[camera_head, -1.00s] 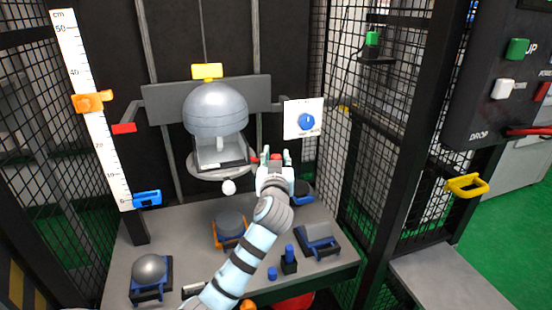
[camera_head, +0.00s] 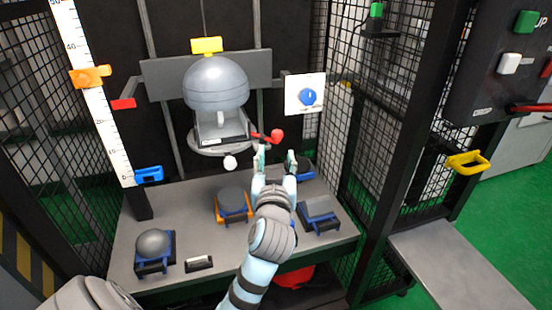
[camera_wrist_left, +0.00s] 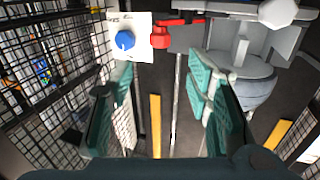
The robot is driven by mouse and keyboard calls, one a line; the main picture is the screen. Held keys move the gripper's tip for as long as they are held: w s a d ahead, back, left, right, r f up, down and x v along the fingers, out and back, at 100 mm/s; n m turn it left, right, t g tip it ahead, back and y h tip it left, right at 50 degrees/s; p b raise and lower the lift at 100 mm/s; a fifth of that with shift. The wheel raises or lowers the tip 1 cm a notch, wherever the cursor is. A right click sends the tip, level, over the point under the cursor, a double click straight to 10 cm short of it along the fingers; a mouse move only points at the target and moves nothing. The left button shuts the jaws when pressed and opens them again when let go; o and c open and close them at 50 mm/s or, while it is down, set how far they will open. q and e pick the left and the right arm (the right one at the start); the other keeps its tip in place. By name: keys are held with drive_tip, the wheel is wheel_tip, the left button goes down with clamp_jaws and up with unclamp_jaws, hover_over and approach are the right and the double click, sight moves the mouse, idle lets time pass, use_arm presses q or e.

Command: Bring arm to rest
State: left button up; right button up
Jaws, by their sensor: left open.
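My left gripper (camera_head: 276,162) is open, with nothing between its fingers. In the head view it points up and away, below a red knob (camera_head: 277,136) on a lever beside the drop carriage, with a gap between them. In the left wrist view the two teal fingers (camera_wrist_left: 165,95) stand wide apart, and the red knob (camera_wrist_left: 160,38) shows beyond them, clear of both. My left arm reaches in from the bottom over the bench. My right gripper is not in view.
A grey dome (camera_head: 215,85) hangs on the carriage under a yellow block. A white panel with a blue dial (camera_head: 307,97) is at its right. The bench (camera_head: 200,185) below holds several pads and blocks. A mesh cage wall (camera_head: 345,150) stands at right, beside a yellow handle (camera_head: 466,163).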

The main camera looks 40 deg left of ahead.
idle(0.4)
